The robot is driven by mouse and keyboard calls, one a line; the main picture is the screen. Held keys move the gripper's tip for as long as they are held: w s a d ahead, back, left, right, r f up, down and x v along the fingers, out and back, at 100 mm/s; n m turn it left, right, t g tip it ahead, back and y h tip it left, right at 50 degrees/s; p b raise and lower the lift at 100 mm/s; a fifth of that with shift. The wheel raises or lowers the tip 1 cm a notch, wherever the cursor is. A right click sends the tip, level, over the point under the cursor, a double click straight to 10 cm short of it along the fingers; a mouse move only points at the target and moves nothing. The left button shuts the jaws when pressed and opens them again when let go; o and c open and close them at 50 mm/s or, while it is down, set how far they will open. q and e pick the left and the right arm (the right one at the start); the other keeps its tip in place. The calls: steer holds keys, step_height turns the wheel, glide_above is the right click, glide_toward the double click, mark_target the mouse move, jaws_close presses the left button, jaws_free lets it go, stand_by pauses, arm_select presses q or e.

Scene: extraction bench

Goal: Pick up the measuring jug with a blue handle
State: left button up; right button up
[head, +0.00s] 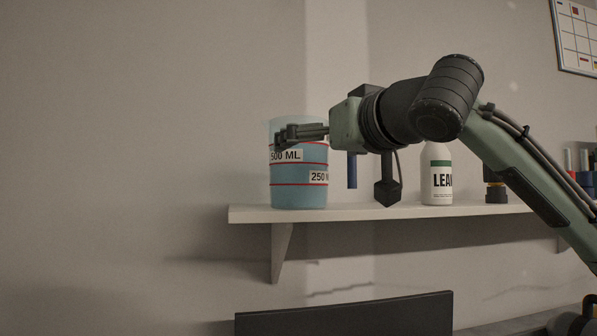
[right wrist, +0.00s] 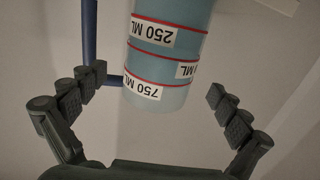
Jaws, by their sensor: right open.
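The measuring jug (head: 298,192) is a translucent blue vessel with red rings and ML labels, standing upright at the left end of the shelf. Its blue handle (head: 352,171) hangs on its right side, partly hidden by my right arm. In the right wrist view the jug (right wrist: 165,65) appears upside down, with the blue handle (right wrist: 90,35) at its left. My right gripper (head: 290,134) is open, its fingers overlapping the jug's upper part in the head view. In the right wrist view the jug lies between the spread fingers (right wrist: 157,84), with visible gaps. My left gripper is not in view.
The white shelf (head: 400,213) also holds a white bottle (head: 437,185) with a green band, a dark item with yellow (head: 495,191) and colourful things at far right. A dark panel (head: 345,316) stands below. The wall left of the jug is bare.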

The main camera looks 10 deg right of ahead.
steer(key=shift+x, duration=0.9)
steer(key=x, duration=0.2)
steer(key=p+x, duration=0.1)
steer(key=shift+w+a+f, duration=0.15)
steer(key=shift+w+f, duration=0.1)
steer(key=shift+w, duration=0.1)
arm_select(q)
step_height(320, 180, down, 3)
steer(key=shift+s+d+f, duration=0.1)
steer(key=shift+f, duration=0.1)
arm_select(e)
steer(key=shift+w, duration=0.45)
steer(key=c, duration=1.6)
steer(key=shift+r, duration=0.15)
steer(key=shift+c, duration=0.4)
